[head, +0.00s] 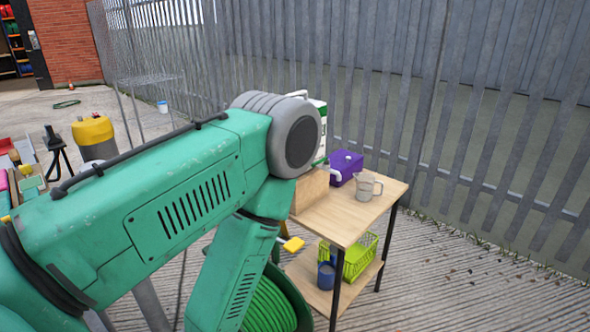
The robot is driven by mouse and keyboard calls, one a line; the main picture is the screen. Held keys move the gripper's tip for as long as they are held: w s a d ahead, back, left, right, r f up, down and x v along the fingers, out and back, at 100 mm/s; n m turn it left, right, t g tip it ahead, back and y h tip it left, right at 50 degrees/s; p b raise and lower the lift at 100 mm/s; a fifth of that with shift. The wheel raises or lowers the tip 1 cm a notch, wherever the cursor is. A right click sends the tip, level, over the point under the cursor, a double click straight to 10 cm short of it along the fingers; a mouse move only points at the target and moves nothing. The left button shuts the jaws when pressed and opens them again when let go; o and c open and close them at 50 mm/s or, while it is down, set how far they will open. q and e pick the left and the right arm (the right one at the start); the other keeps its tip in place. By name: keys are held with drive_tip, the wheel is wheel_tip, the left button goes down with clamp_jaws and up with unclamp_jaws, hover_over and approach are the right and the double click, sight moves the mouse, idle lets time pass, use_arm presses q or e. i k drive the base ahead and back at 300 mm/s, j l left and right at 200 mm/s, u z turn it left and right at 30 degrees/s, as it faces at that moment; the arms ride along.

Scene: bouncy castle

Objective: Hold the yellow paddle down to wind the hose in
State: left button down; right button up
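The yellow paddle (293,244) sticks out to the right from behind my green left arm, just in front of the wooden table. Below it is the hose (268,308), green and coiled on a reel that is partly hidden by the arm and cut off by the bottom edge. My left arm comes in from the left, bends at a grey joint and runs down in front of the reel. Its gripper is out of sight, so I cannot tell whether it touches the paddle. My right gripper is not in view.
The wooden table (338,229) holds a grey jug (366,187) and a purple box (346,163). Its lower shelf holds a lime basket (357,259) and a blue cup (326,275). A metal fence (480,100) stands behind. The concrete at the right is clear.

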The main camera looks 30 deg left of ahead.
sight(296, 243)
drive_tip(key=l+u, duration=0.1)
drive_tip(key=u, duration=0.9)
drive_tip(key=k+j, duration=0.05)
